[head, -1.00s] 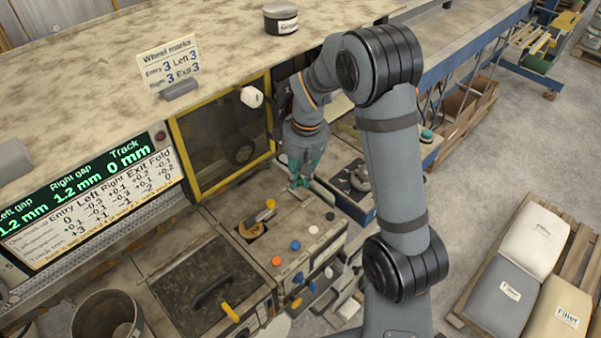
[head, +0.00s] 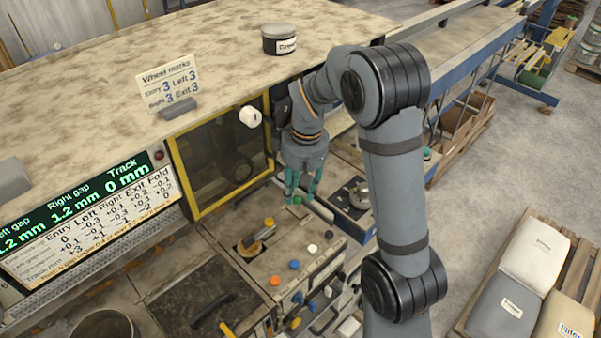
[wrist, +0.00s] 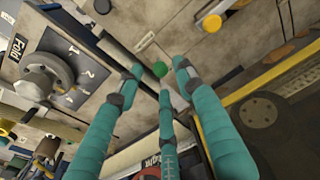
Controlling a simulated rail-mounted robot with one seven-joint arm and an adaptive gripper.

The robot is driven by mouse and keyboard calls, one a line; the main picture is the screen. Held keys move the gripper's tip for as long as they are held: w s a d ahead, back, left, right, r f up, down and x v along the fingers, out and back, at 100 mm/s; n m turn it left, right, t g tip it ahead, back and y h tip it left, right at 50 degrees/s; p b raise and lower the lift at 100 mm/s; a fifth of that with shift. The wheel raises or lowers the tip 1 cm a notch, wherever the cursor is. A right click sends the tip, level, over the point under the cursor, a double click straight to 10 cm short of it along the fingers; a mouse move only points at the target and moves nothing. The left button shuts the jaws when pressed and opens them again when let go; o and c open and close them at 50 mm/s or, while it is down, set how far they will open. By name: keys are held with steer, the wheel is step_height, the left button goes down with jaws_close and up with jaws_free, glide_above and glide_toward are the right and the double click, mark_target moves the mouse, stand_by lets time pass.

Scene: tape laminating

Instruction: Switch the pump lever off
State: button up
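A lever with a yellow handle (head: 257,238) stands in a dark slot on the bench panel in the head view. No readable label shows whether this is the pump lever. My gripper (head: 299,201) hangs beyond and right of this lever, fingers pointing down, apart from it. A green knob (wrist: 160,69) shows beyond the fingertips.
Orange (head: 275,281), blue (head: 294,265) and white (head: 312,248) knobs line the panel's front. A dial marked Fold (wrist: 47,78) is left in the wrist view. A yellow-framed window (head: 222,155) stands beside my gripper. A black-handled lid (head: 205,295) lies nearer.

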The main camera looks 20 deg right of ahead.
step_height(320, 180, up, 9)
steer(key=s, duration=0.1)
steer(key=shift+d+r, duration=0.15)
steer(key=shift+d, duration=0.1)
